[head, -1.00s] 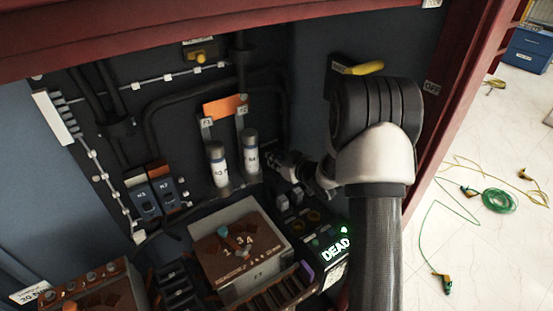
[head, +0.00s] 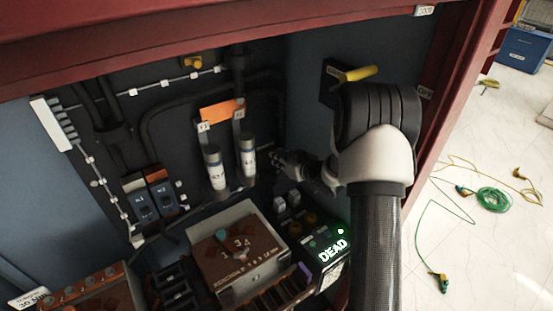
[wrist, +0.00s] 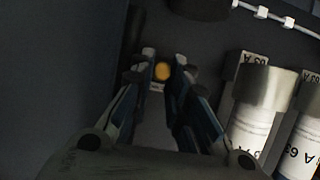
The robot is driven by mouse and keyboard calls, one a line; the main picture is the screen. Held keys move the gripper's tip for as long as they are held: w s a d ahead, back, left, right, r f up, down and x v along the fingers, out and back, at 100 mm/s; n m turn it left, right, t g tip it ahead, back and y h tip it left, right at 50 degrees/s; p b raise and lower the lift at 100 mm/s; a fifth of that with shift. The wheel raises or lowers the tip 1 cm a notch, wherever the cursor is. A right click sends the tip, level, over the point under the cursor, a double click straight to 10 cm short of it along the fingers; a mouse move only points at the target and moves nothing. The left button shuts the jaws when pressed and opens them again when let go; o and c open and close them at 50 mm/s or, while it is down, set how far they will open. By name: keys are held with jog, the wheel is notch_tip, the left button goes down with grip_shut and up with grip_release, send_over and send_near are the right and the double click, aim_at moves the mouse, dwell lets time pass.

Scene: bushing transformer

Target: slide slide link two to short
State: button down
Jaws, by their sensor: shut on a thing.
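My gripper (head: 277,156) is at the back panel, just right of two upright white cylinders (head: 246,160) with grey caps. In the wrist view, its fingers (wrist: 163,74) close around a small round orange knob (wrist: 162,71) with a pale label by it. The fingers hide the part under the knob, and its markings are unreadable. I cannot tell for sure whether this knob belongs to slide link two. The cylinders also show at the right of the wrist view (wrist: 250,125), apart from the fingers.
Two labelled blocks (head: 160,190) sit left of the cylinders. A brown-topped box (head: 235,250) and a panel lit "DEAD" (head: 333,250) are below. A yellow handle (head: 357,73) projects from the right wall, just above my arm. Dark cables run along the back.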

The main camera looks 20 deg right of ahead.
jog(key=shift+d, duration=0.15)
jog(key=c, duration=1.5)
grip_release()
jog(key=shift+d, duration=0.1)
jog(key=v, duration=1.2)
